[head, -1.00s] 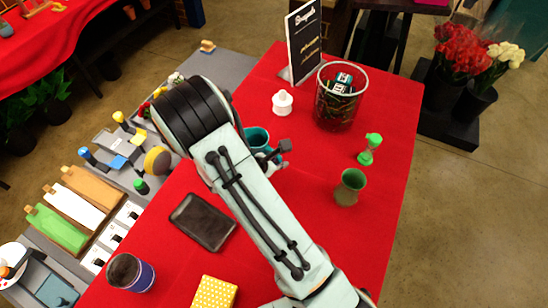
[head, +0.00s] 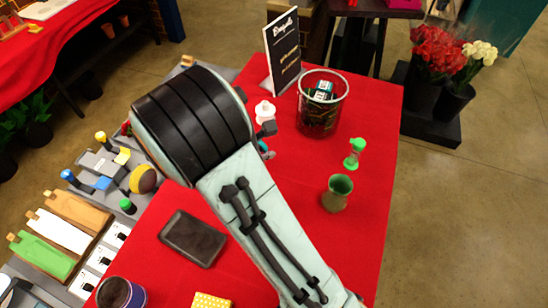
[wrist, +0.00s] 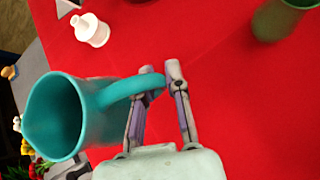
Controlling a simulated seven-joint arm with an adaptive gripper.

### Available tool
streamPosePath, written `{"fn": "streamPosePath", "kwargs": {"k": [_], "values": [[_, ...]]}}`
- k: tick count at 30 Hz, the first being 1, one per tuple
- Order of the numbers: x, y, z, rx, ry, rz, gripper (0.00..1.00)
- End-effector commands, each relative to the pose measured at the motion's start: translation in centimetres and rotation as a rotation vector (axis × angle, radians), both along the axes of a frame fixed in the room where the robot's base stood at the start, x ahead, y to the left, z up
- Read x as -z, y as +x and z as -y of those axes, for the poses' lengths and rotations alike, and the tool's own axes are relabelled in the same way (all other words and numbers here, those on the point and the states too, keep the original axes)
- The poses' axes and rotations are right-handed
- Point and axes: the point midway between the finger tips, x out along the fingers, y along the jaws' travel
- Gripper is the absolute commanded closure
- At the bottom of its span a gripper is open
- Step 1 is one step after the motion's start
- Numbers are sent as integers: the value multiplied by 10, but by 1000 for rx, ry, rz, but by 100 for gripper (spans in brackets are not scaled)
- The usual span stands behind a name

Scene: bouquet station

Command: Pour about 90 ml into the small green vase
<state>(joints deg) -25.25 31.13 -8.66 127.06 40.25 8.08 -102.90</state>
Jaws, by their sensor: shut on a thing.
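My gripper (wrist: 160,82) is shut on the handle of a teal jug (wrist: 85,115) in the wrist view. The jug's open mouth faces left in that picture; I cannot make out any liquid in it. Part of a green vessel (wrist: 280,20), likely this vase, shows at the wrist view's upper right.
A green hourglass-shaped thing (head: 355,154) stands just behind the vase. A glass bin (head: 320,115), a white bottle (head: 265,111) and a black sign (head: 283,50) are at the back. A dark tablet (head: 193,239) lies at left front. Red cloth (head: 350,250) is bare in front of the vase.

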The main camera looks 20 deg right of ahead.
Motion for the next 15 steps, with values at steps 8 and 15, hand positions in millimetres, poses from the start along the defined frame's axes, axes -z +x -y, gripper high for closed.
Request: {"fn": "streamPosePath", "kwargs": {"k": [8,15], "values": [[-10,1,-1,39,0,2,100],[-1,-14,-2,384,-2,0,100]]}}
